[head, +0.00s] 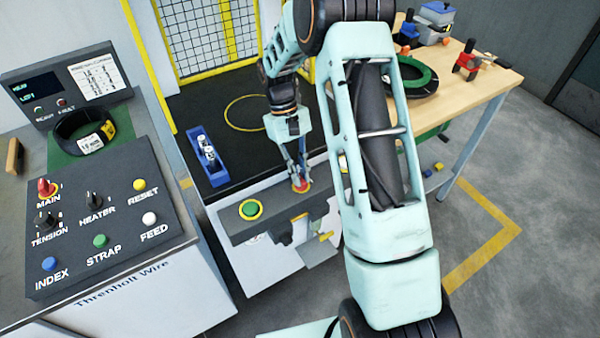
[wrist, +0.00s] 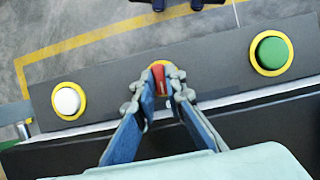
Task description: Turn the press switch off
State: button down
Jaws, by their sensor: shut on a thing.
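The press switch, a red handle on a yellow base (head: 301,187), sits on the grey front panel (head: 275,215) of the press. It also shows in the wrist view (wrist: 160,70), between a green button (wrist: 272,53) and a white button (wrist: 67,101). My gripper (wrist: 160,92) reaches down to it, its two fingertips one on each side of the red handle and shut on it. In the head view my gripper (head: 300,178) hides part of the switch. The fingers cover much of the handle, so I cannot tell its exact angle.
A control desk (head: 100,215) at the left carries a similar red MAIN knob (head: 47,187) and several buttons. A blue tray (head: 205,158) lies on the dark press bed. A wooden table (head: 470,95) with a green coil (head: 418,75) stands at the right, beyond my arm.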

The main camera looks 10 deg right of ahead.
dwell(0.3)
jog(key=c, duration=2)
grip_release()
jog(key=v, duration=1.1)
jog(key=shift+w+a+r, duration=0.1)
jog(key=shift+w+r, duration=0.05)
jog(key=shift+r, duration=0.4)
